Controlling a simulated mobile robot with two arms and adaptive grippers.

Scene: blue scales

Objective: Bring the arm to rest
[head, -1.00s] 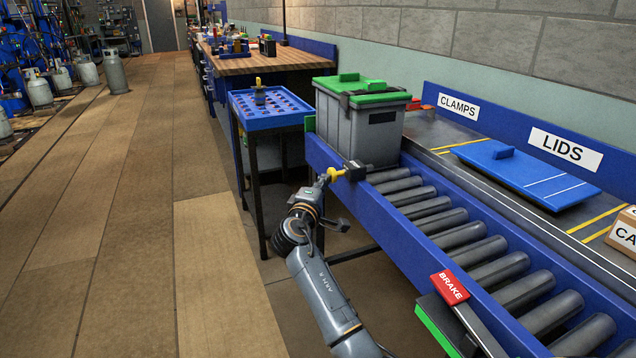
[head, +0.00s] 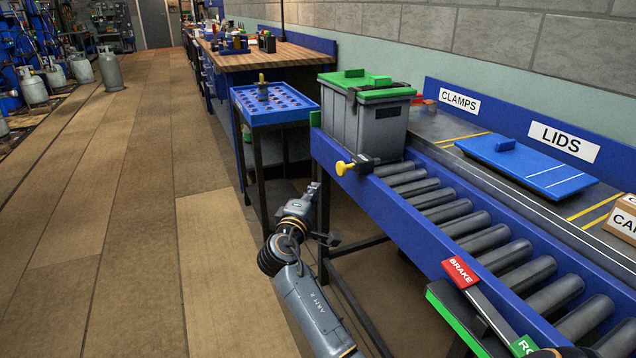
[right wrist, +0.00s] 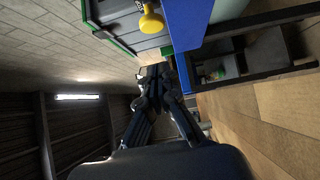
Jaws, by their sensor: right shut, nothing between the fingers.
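My right gripper (head: 315,188) is in the lower middle of the head view, at the end of my grey arm. It is shut and empty. It is just left of the blue conveyor frame (head: 376,205), apart from the yellow knob (head: 342,168) on the frame's edge. In the right wrist view its closed fingers (right wrist: 155,72) show in the middle, with the yellow knob (right wrist: 151,20) above them. My left gripper is not in view.
A grey bin with a green lid (head: 380,125) stands at the far end of the rollers (head: 440,197). A red brake lever (head: 458,270) is at the lower right. A blue tray table (head: 272,112) stands behind. Wooden floor (head: 130,200) on the left is free.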

